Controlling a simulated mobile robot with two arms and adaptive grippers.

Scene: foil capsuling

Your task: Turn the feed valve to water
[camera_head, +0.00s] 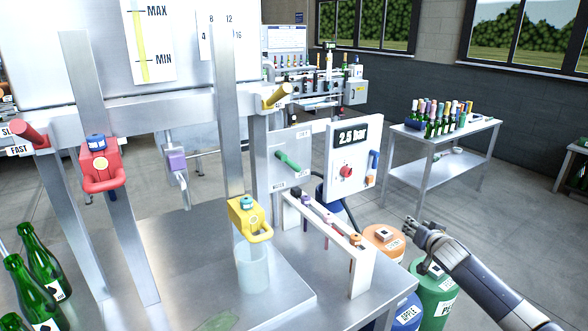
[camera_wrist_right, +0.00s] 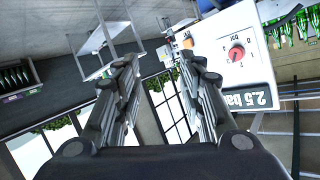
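A grey panel (camera_head: 271,172) on the machine's right side carries a green lever handle (camera_head: 288,161), which slants down to the right. Small labels sit above and below it, too small to read surely. This lever looks like the feed valve, but I cannot confirm that. My right gripper (camera_head: 411,228) is to the right of the panel and lower in the picture, apart from the lever. In the right wrist view my right gripper (camera_wrist_right: 163,68) has its fingers spread with nothing between them. My left gripper is in neither view.
A white gauge box (camera_head: 348,150) reading 2.5 Bar, with a red knob, stands beside the lever panel; it also shows in the wrist view (camera_wrist_right: 236,78). A rack (camera_head: 360,279) with hanging tools is below. Coloured drums (camera_head: 433,297) stand under my right gripper.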

